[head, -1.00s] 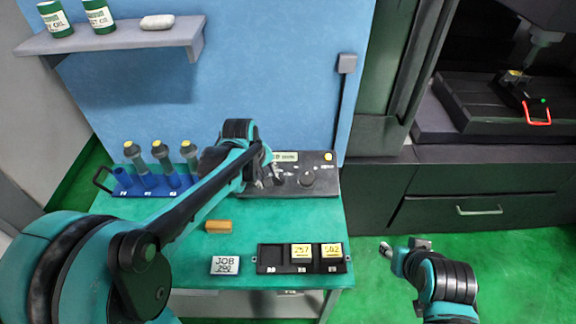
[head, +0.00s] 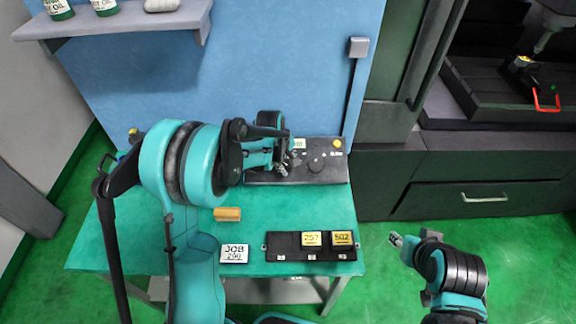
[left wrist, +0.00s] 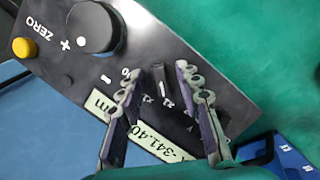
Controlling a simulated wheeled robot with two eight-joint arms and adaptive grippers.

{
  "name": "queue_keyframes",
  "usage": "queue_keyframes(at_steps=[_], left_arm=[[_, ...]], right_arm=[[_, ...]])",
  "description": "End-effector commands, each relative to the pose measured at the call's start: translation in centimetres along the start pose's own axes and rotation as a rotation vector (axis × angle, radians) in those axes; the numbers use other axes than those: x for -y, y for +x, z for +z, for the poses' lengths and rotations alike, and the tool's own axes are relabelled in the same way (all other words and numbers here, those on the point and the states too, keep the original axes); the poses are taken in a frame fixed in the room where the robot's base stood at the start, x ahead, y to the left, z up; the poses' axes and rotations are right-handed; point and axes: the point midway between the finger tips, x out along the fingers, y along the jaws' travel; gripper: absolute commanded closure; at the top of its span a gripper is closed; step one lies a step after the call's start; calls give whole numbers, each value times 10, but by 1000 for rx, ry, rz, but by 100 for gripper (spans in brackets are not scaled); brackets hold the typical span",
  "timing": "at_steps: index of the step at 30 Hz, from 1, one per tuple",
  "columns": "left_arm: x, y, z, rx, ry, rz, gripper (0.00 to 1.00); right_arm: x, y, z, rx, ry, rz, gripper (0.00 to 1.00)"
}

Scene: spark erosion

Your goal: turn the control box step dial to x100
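The dark control box (head: 331,174) stands at the back right of the green table. It also fills much of the left wrist view (left wrist: 200,60). My left gripper (head: 283,170) is over the box's left part. In the left wrist view, its two fingers (left wrist: 158,100) are apart, on either side of the small black step dial (left wrist: 159,78), which has a white pointer line. Small white marks lie around the dial, partly hidden by the fingers; I cannot read its setting. I cannot tell whether the fingers touch it. My right gripper (head: 396,240) is over the floor, right of the table.
The box carries a large round knob (left wrist: 92,28), a yellow button (left wrist: 24,47) and a display (left wrist: 155,143). A shelf (head: 120,30) hangs above.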

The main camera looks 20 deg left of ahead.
Motion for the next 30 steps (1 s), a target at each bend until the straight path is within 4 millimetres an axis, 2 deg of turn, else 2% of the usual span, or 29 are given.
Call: queue_keyframes(at_steps=[7,11,23,30], left_arm=[[0,1,0,0,0,0,66],[0,0,0,0,0,0,100],[0,1,0,0,26,-7,100],[0,1,0,-1,142,-38,100]], right_arm=[[0,0,0,0,0,0,60],[0,0,0,0,0,0,60],[0,0,0,0,0,0,60],[0,2,1,0,0,0,60]])
